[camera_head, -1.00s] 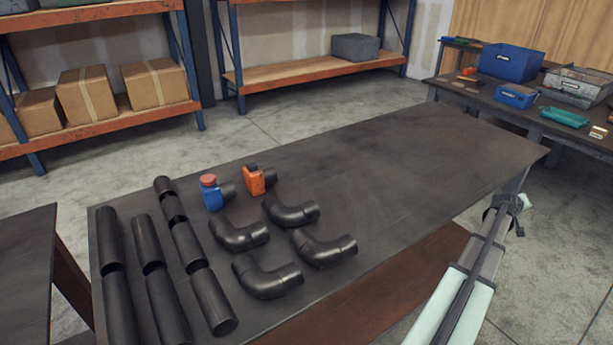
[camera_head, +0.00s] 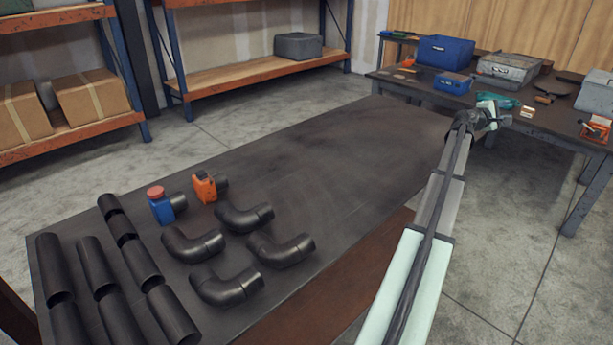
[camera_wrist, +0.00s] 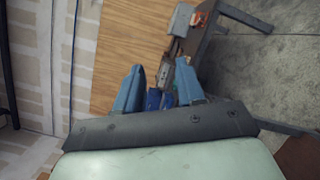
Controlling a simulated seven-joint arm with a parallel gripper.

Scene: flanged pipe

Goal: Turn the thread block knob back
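A blue block with a red knob (camera_head: 156,192) stands on the dark table (camera_head: 330,150), with a black pipe stub on its right. An orange block (camera_head: 204,187) with a dark top piece and its own black stub stands just right of it. I cannot tell which of them is the thread block. My gripper (camera_head: 492,115) is far to the right of both blocks, past the table's right end. In the wrist view my gripper (camera_wrist: 160,70) has its two blue fingers apart with nothing between them. The wrist view shows neither block.
Several black pipe elbows (camera_head: 281,250) lie right of and in front of the blocks, and several straight pipes (camera_head: 97,270) lie at left. The table's right half is clear. A side bench (camera_head: 395,82) holds a blue bin (camera_head: 446,50), grey boxes and small items.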

